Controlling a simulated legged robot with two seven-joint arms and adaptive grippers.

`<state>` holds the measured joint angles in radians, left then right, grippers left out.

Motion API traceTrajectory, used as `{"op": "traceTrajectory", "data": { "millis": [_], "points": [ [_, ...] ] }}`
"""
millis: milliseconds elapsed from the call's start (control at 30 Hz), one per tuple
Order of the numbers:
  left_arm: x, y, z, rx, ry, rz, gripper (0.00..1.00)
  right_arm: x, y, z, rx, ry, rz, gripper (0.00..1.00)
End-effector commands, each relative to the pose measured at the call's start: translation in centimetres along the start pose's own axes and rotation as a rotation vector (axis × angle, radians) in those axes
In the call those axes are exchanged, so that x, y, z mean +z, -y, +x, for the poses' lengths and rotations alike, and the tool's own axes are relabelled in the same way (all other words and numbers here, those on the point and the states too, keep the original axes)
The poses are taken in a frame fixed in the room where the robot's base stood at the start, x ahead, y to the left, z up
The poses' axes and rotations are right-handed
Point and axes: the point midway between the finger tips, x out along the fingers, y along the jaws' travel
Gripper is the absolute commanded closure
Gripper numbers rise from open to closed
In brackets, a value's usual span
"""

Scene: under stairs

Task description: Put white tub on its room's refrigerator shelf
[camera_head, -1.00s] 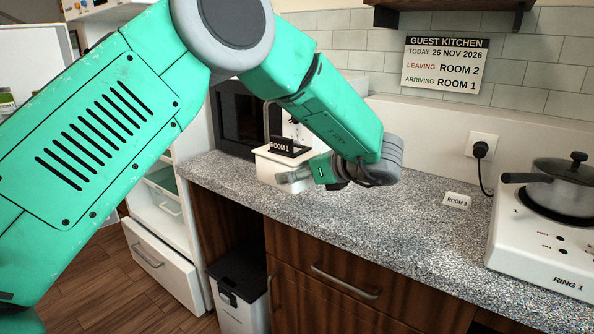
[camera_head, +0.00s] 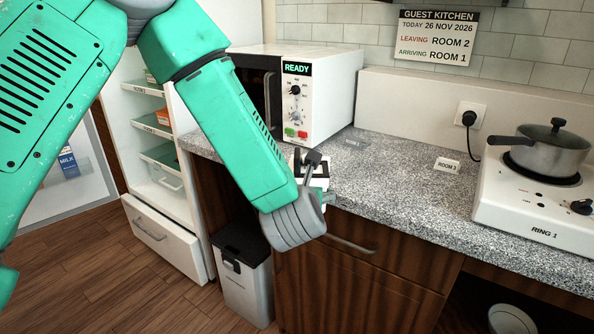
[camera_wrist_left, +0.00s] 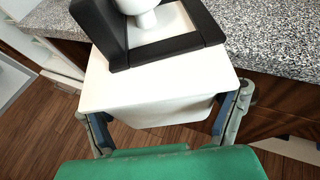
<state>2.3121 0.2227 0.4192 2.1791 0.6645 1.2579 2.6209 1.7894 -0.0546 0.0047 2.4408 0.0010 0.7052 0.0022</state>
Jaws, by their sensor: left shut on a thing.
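The white tub (camera_wrist_left: 150,85) has a lid with a black frame-like holder (camera_wrist_left: 160,45) on top. In the head view only a small part of the tub (camera_head: 320,172) shows past my arm, at the counter's front edge. My left gripper (camera_wrist_left: 163,112) is shut on the tub, one finger on each side; in the head view the gripper (camera_head: 318,190) is mostly hidden by its wrist. The refrigerator (camera_head: 184,120) stands open at the left, apart from the tub, with several shelves (camera_head: 150,126). Their labels are too small to read. My right gripper is not in view.
A white microwave (camera_head: 318,90) stands on the speckled counter (camera_head: 400,185). A bin (camera_head: 243,280) stands below, beside a pulled-out drawer (camera_head: 160,240). A hotplate (camera_head: 525,205) with a pot (camera_head: 550,150) is at the right. A wall sign (camera_head: 436,37) says arriving Room 1, leaving Room 2.

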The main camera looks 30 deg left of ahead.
Motion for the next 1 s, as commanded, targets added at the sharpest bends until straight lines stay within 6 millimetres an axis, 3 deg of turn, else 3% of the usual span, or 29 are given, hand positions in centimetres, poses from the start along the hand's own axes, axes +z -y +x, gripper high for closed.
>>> {"op": "traceTrajectory", "data": {
  "millis": [400, 1000],
  "points": [
    [-3.7, 3.0, -3.5, -0.313, 0.003, 0.125, 0.74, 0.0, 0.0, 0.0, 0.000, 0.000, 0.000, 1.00],
    [-3.3, 2.8, -3.9, -0.359, 0.007, 0.148, 0.74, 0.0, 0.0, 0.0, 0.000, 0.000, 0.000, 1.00]
  ]
}}
